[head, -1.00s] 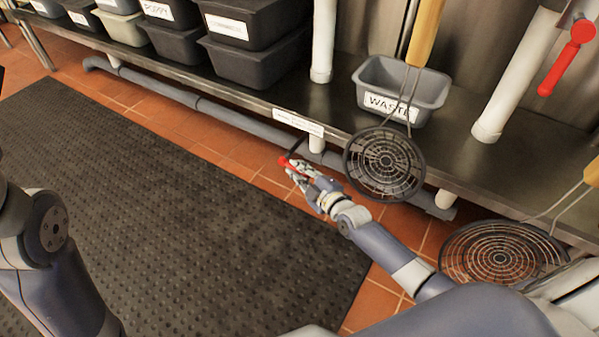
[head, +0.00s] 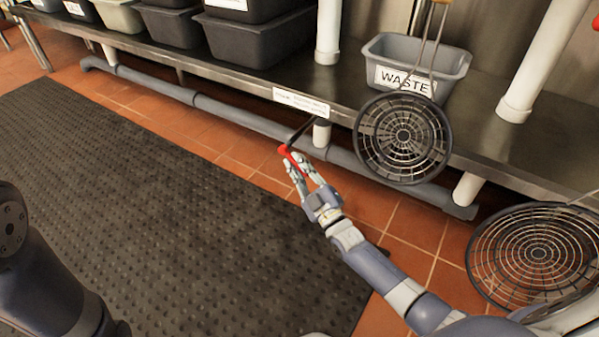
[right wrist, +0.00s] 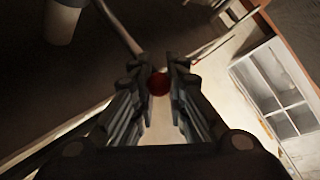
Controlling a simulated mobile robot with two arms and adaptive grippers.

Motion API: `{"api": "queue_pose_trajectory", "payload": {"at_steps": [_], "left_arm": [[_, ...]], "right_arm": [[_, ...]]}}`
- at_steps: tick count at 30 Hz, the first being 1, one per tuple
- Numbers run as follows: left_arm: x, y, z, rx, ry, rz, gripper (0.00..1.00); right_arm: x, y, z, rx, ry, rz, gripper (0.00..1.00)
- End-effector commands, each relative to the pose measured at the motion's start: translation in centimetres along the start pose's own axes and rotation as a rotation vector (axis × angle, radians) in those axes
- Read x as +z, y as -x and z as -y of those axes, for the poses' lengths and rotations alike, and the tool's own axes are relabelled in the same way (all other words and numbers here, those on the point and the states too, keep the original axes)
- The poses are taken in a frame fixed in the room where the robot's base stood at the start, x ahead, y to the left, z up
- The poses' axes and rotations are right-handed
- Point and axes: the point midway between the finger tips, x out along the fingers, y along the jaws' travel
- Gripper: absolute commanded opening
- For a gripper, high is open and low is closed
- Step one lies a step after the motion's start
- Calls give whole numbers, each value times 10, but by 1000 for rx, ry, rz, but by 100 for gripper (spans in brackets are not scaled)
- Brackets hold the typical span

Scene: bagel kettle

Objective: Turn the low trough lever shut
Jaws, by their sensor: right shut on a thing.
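The low trough lever has a dark stem (head: 301,131) and a red grip (head: 291,156). It sticks out below the front edge of the steel shelf, beside a short white pipe. My right gripper (head: 296,164) is shut on the red grip, its fingers on either side. In the right wrist view the red end (right wrist: 159,83) sits between the fingertips of my right gripper (right wrist: 159,78). The fingers hide part of the grip. Of my left arm only links show at the lower left of the head view; its gripper is out of view.
A label (head: 301,103) is on the shelf edge above the lever. A round strainer (head: 403,137) hangs just right of it and another (head: 538,254) is at the lower right. A grey WASTE bin (head: 418,65) stands on the shelf. A grey pipe (head: 235,117) runs below; a black mat (head: 150,200) covers the floor.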

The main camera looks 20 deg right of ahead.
Motion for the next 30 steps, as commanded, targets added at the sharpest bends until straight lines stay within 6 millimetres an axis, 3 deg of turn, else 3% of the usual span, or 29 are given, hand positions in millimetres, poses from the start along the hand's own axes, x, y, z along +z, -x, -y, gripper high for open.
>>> {"api": "queue_pose_trajectory", "payload": {"at_steps": [17, 18, 20, 30], "left_arm": [[-2, 6, -2, 0, 0, 0, 33], [-2, 7, -2, 0, 0, 0, 33], [-2, 7, -1, 0, 0, 0, 33], [0, 8, 0, -2, -1, 7, 33]], "right_arm": [[2, 1, 3, 19, -13, -15, 0], [2, 1, 3, 19, -13, -15, 22], [2, 1, 3, 19, -13, -15, 34], [1, 1, 2, 21, -13, -15, 34]]}}
